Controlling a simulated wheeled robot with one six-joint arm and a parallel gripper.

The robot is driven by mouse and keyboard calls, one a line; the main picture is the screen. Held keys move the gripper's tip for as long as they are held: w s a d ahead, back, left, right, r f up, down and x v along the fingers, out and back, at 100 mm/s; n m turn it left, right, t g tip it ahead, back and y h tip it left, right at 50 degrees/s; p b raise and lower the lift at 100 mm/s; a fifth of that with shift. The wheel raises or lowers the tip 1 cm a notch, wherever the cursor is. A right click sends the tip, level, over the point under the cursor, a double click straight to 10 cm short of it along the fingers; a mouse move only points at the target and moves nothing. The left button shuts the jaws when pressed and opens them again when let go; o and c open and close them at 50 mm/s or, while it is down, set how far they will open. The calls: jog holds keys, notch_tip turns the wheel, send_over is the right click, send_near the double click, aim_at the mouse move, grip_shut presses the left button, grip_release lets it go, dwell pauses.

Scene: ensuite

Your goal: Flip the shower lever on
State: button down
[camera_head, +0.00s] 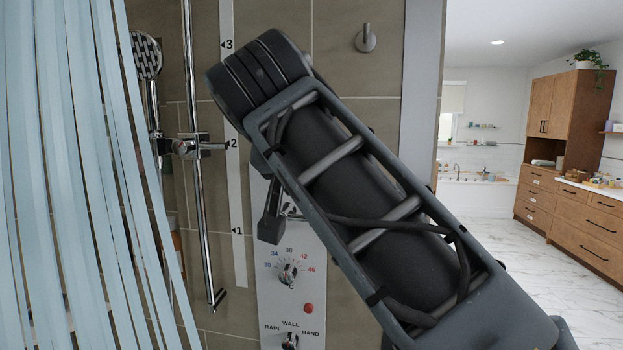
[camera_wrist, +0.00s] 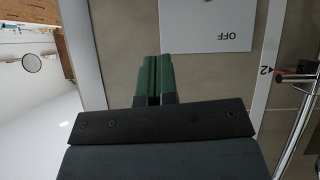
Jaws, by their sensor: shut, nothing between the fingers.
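My gripper (camera_wrist: 154,75) shows in the wrist view with its two green fingers pressed together and nothing between them. The white control panel (camera_wrist: 205,22) shows just beyond and to the right of the fingertips, with an upside-down "OFF" mark. In the head view the panel (camera_head: 262,290) stands on the tiled wall, with its upper part behind my arm.
A chrome riser rail (camera_head: 195,215) and hand shower (camera_head: 146,56) are left of the panel. A pale blue curtain (camera_head: 75,180) hangs at the far left. A wall hook (camera_head: 366,38) sits above my arm. Open marble floor (camera_head: 560,270) and wooden cabinets (camera_head: 575,205) lie to the right.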

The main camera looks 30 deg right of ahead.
jog(key=shift+s+a+r, duration=0.3)
jog(key=shift+s, duration=0.05)
dwell(0.4)
jog(key=w+a+f+n+y+p, duration=0.1)
jog(key=w+a+f+n+y, duration=0.15)
jog(key=f, duration=0.45)
jog(key=w+a+f+n+g+y, duration=0.1)
jog(key=w+a+f+n, duration=0.1)
jog(key=f+n, duration=0.3)
jog(key=w+a+f+n+y+p, duration=0.1)
jog(key=w+a+f+n+y, duration=0.15)
jog(key=f, duration=0.55)
jog(key=s+d+f+m+g+y+p, duration=0.1)
jog(key=s+f+p, duration=0.1)
jog(key=s+f, duration=0.3)
jog(key=s+d+f+m+g+p, duration=0.1)
jog(key=s+f, duration=0.4)
jog(key=f, duration=0.6)
jog(key=shift+f+g+y+p, duration=0.3)
jog(key=shift+g+y+p, duration=0.1)
jog(key=shift+g, duration=0.4)
jog(key=shift+a, duration=0.2)
